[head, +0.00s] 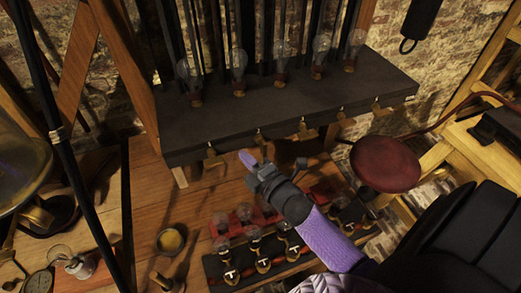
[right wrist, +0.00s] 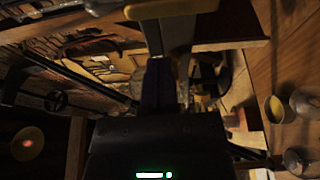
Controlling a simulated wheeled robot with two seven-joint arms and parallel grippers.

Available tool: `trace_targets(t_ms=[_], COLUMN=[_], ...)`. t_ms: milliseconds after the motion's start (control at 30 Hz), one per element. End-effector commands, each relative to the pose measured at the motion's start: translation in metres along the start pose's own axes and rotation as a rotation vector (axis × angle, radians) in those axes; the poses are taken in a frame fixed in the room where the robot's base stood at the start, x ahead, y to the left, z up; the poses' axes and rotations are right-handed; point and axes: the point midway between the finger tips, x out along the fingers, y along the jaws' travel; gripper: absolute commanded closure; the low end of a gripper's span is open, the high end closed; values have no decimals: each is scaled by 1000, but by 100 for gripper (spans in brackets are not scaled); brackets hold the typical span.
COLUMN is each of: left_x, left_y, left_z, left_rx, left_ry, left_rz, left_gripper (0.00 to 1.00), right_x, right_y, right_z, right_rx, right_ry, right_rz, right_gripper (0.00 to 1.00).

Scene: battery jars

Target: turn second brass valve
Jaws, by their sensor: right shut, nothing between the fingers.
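A row of several brass valves hangs along the front edge of a dark shelf (head: 290,105). The second brass valve from the left (head: 260,138) has its handle sticking out from the edge. The first valve (head: 211,156) is to its left and the third valve (head: 303,128) to its right. My right gripper (head: 246,158) is shut and empty, its purple tip just below and left of the second valve; I cannot tell whether they touch. In the right wrist view the shut fingers (right wrist: 160,85) point up toward a brass-coloured piece (right wrist: 157,9). My left gripper is not in view.
Several glass bulbs (head: 238,68) stand on the shelf. Below, a dark rack (head: 217,271) of bulbs and brass fittings sits on the wooden bench (head: 150,205). A small brass cup (head: 170,241) is on the left, a round red stool seat (head: 386,164) on the right.

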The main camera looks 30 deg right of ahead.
Motion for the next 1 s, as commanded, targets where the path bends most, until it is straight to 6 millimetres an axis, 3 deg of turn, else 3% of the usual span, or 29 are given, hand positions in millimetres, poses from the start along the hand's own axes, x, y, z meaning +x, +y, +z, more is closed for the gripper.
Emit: trace_targets(t_ms=[33,200,333,1000], left_x=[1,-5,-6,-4], left_y=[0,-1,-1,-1], left_z=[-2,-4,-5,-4], left_rx=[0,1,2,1], left_ry=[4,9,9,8], left_rz=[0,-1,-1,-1], left_gripper=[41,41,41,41], right_x=[10,-1,-4,-6], right_y=[1,0,0,0], right_z=[0,26,36,38], right_rx=[-1,-2,0,53], right_ry=[0,-1,-1,0], right_rz=[2,-3,-2,17], right_gripper=[100,100,100,100])
